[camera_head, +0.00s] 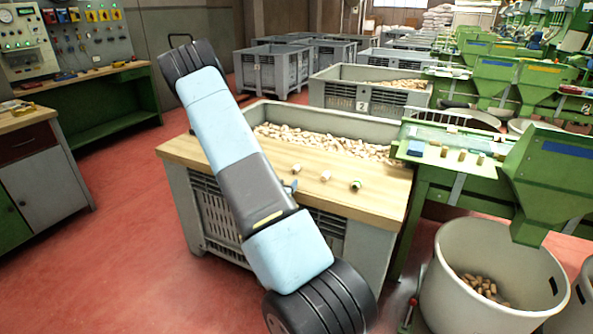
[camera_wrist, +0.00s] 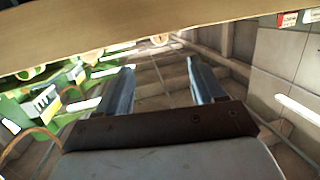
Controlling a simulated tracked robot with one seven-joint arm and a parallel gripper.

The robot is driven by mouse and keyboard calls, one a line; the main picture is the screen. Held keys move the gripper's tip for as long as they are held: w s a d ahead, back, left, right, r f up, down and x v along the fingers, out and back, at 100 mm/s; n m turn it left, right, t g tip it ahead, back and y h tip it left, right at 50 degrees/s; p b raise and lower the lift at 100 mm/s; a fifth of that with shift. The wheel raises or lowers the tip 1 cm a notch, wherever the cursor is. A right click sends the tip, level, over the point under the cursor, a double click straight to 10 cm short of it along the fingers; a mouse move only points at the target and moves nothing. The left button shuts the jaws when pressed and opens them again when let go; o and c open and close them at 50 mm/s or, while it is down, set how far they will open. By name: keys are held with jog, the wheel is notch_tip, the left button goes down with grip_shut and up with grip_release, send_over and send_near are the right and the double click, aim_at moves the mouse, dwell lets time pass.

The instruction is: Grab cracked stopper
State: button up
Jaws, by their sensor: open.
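Three small stoppers lie apart in a row on the wooden board in the head view: a left one (camera_head: 297,169), a middle one (camera_head: 326,176) and a right one (camera_head: 356,186) with a dark greenish end. They are too small to show which is cracked. My gripper (camera_wrist: 160,84) is open and empty in the wrist view, its two blue-grey fingers pointing toward the board. A small round pale thing, probably a stopper (camera_wrist: 158,40), shows at the board's edge ahead of the gap between them. In the head view my arm mostly hides the gripper.
The wooden board (camera_head: 376,202) lies across the front of a grey crate (camera_head: 268,107) full of corks. A green machine (camera_head: 445,178) with a small shelf of stoppers stands at its right. A round grey bin (camera_head: 450,250) with corks stands front right. Red floor is clear at left.

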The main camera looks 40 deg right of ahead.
aim_at(295, 170)
jog(key=x, duration=1.4)
jog(key=shift+s+r, duration=0.1)
jog(key=shift+s, duration=0.05)
jog(key=shift+c, duration=0.2)
jog(key=c, duration=1.1)
jog(key=shift+r, duration=0.1)
jog(key=shift+c, duration=0.2)
